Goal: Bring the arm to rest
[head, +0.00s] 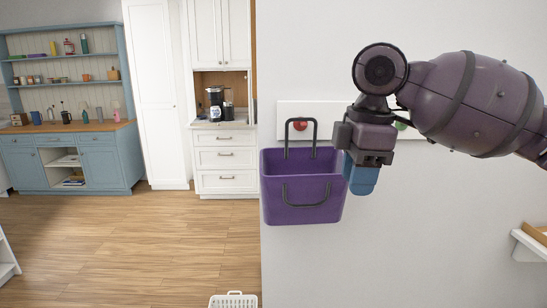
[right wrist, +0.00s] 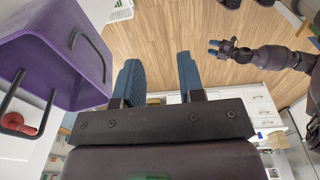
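My right gripper (head: 362,180) points down in front of the white wall, just right of a purple basket (head: 302,205). Its two blue fingers are apart with nothing between them in the right wrist view (right wrist: 160,75). The basket has dark handles, and its raised handle loops around a red knob (head: 299,126) on a white wall board. The basket also shows at the left in the right wrist view (right wrist: 60,40). My left gripper (right wrist: 215,47) shows small in the right wrist view, fingers apart and empty over the floor. It is outside the head view.
A green knob (head: 401,124) is partly hidden behind my right arm. A white laundry basket (head: 233,300) stands on the wooden floor. A white shelf (head: 530,245) juts in at the right. A coffee machine (head: 216,98) and blue hutch (head: 105,158) are far back. Floor at left is clear.

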